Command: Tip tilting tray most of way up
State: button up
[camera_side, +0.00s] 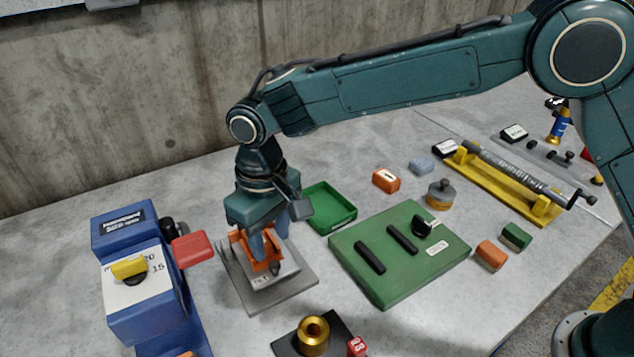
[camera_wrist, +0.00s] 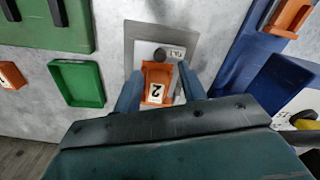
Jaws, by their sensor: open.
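The tilting tray (camera_side: 284,275) is a small grey tray with a label and a dark knob on its front edge, set on a flat grey base plate (camera_side: 297,289). How far it is tilted is hard to tell. An orange block (camera_wrist: 157,84) marked 2 lies on the tray. My gripper (camera_side: 266,259) is open and points down over the tray, its fingers either side of the orange block. In the wrist view my gripper (camera_wrist: 160,84) shows a finger left and right of the block; contact with it is unclear. The tray's knob (camera_wrist: 160,54) lies just beyond the fingertips.
A blue machine (camera_side: 140,270) with a red paddle (camera_side: 193,249) stands close left. A green bin (camera_side: 330,207) is behind right, and a green slotted board (camera_side: 385,270) is to the right. A brass cylinder (camera_side: 313,337) stands in front. Several small blocks lie farther right.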

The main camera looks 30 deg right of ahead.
aim_at(274, 263)
jog(key=shift+f, duration=2.85)
grip_shut()
